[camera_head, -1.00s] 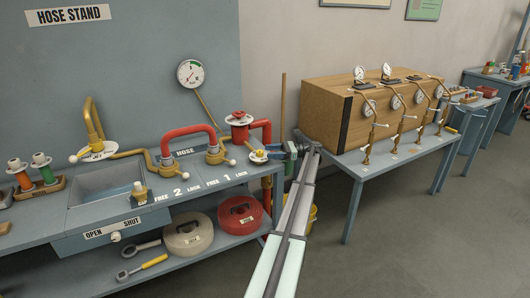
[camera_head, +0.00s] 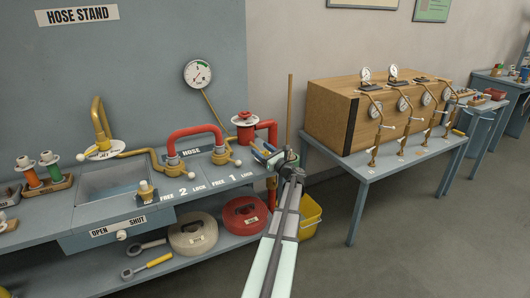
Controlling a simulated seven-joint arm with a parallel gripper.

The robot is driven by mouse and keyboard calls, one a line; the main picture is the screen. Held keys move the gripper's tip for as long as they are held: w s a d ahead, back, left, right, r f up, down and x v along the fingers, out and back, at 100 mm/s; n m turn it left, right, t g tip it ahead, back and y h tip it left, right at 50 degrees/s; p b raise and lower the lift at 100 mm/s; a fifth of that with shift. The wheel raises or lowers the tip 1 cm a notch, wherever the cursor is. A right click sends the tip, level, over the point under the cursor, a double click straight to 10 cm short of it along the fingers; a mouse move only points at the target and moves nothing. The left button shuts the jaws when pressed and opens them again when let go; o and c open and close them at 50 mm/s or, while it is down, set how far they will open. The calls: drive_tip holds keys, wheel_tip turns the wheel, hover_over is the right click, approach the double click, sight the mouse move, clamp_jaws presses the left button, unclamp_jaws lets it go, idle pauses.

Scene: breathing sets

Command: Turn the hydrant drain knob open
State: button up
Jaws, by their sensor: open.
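The small drain knob, on a pale round plate in front of the hydrant, is now almost wholly hidden behind my gripper (camera_head: 264,155). My gripper is open, with its fingers pointing left over the knob's place at the bench's right edge. I cannot tell whether the fingers touch the knob or stand around it.
A red hose pipe (camera_head: 195,131) with brass valves stands left of my gripper. Coiled red (camera_head: 244,215) and pale (camera_head: 193,235) hoses lie on the lower shelf. A yellow bucket (camera_head: 311,214) and an upright wooden pole (camera_head: 290,110) are at the right. A table with a wooden box (camera_head: 330,115) stands beyond.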

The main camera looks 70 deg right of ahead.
sight(265, 151)
drive_tip(key=s+a+f+m+g+h, duration=0.3)
drive_tip(key=s+a+m+g+h, duration=0.2)
drive_tip(key=a+m+g+h, duration=0.4)
drive_tip(key=w+d, duration=0.2)
drive_tip(key=d, duration=0.2)
drive_tip(key=w+d+y, duration=0.1)
drive_tip(key=d, duration=0.4)
drive_tip(key=w+d+g+y, duration=0.1)
drive_tip(key=w+d, duration=0.1)
drive_tip(key=d, duration=0.3)
drive_tip(key=shift+w+d+f+n, duration=0.1)
drive_tip(key=shift+w+d+n, duration=0.05)
drive_tip(key=shift+w+n, duration=0.2)
drive_tip(key=shift+s, duration=0.1)
drive_tip(key=shift+c, duration=0.4)
drive_tip(key=c, duration=0.9)
